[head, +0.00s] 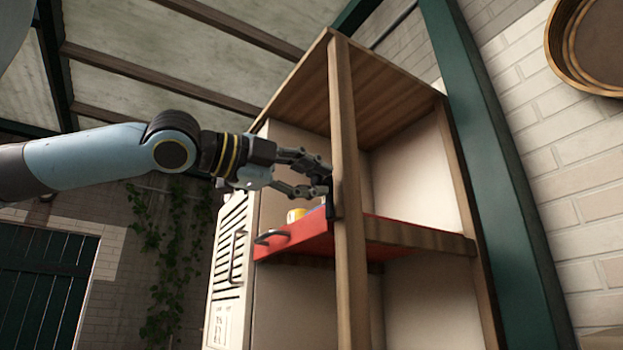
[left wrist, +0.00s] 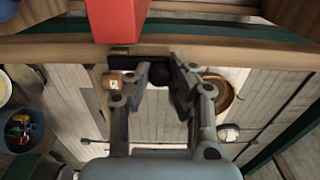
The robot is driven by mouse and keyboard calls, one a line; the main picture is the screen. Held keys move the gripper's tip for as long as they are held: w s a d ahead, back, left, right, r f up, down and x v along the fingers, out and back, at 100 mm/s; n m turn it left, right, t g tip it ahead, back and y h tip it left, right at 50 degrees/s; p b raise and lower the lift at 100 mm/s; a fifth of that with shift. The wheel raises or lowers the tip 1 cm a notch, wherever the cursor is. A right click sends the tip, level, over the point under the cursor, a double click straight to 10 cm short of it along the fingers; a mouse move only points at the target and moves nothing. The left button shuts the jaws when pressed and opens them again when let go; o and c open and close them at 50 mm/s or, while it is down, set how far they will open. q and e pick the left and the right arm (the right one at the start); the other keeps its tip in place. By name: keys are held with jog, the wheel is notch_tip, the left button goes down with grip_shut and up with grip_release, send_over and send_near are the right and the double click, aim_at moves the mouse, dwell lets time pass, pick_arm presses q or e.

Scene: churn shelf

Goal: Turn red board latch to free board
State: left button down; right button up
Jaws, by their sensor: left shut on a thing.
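The red board (head: 305,236) lies inside the wooden shelf unit, with a dark handle (head: 271,236) on its front edge. In the left wrist view the red board (left wrist: 117,18) shows at the top. A black latch (head: 333,203) sits on the front wooden post, beside the board. My left gripper (head: 322,179) reaches in from the left and is shut on the latch. In the left wrist view the dark latch (left wrist: 159,76) is between the fingertips, which hide part of it. My right gripper is in neither view.
The wooden post (head: 345,120) stands right beside my left fingers. A white louvred door (head: 230,262) is on the shelf's left side. A yellow item (head: 296,214) sits on the red board. A dark bin (left wrist: 20,130) stands below at left.

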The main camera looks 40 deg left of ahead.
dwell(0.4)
pick_arm(q)
jog(key=c, duration=1.2)
grip_release()
jog(key=shift+o, duration=0.2)
